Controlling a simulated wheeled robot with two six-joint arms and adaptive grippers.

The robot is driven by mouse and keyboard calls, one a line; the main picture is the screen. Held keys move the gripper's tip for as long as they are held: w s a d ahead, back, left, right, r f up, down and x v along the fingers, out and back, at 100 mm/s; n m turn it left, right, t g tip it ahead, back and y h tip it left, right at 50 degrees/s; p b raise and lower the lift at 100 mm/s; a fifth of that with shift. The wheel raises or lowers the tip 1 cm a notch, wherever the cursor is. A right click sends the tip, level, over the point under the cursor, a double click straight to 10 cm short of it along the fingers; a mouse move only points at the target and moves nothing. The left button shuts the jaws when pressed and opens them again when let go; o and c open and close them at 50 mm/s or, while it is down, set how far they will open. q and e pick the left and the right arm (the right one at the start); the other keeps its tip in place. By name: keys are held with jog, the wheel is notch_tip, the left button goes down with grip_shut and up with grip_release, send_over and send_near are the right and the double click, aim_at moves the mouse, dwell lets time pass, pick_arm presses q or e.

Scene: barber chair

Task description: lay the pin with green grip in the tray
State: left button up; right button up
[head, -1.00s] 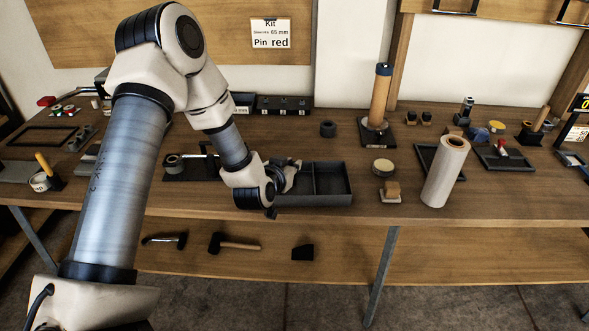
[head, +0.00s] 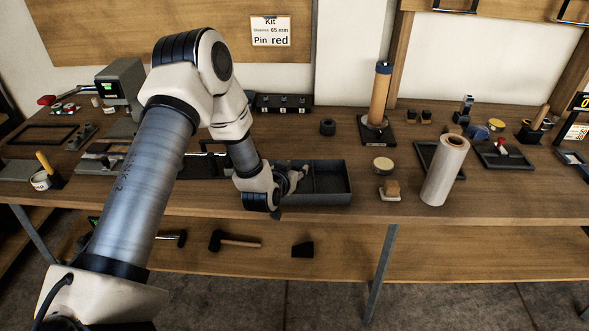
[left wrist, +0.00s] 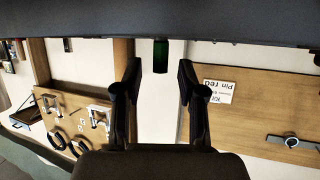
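The dark grey tray (head: 330,199) stands at the table's front edge in the head view, with a divider between compartments. My left gripper (head: 299,174) is over its left compartment. In the left wrist view, which is upside down, the fingers of my left gripper (left wrist: 159,70) stand apart. A green grip (left wrist: 160,56) shows between them, with a visible gap on each side. The grip meets the edge of a large dark surface, which hides the rest of the pin. I cannot tell whether the pin rests in the tray. The pin is hidden in the head view. My right gripper is out of view.
A paper roll (head: 445,170) and a round tin (head: 383,165) stand right of the tray. A tall tan cylinder (head: 380,95) stands on a base behind. A black mallet (head: 235,242) lies on the lower shelf. The tray's right compartment looks empty.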

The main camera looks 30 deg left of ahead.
pick_arm(q)
jog(key=shift+r, duration=0.1)
jog(key=shift+s+r, duration=0.1)
jog(key=shift+r, duration=0.1)
jog(key=v, duration=1.2)
jog(key=s+d+f+m+g+h, duration=0.1)
jog(key=s+d+f+g, duration=0.25)
jog(key=f, duration=0.35)
jog(key=s+d+f+g+h, duration=0.1)
jog(key=s+d+f+g, duration=0.2)
jog(key=f, duration=0.4)
jog(key=s+d+f+g, duration=0.2)
jog(key=s+f, duration=0.1)
jog(key=s, duration=0.3)
jog(key=s+d+f+g, duration=0.2)
jog(key=s+f, duration=0.2)
jog(key=s, duration=0.3)
jog(key=s+d+f+m+g, duration=0.1)
jog(key=s+d+f+g, duration=0.1)
jog(key=s+f, duration=0.2)
jog(key=s, duration=0.2)
jog(key=shift+s+g+h, duration=0.3)
jog(key=shift+g+h, duration=0.05)
jog(key=shift+h, duration=0.05)
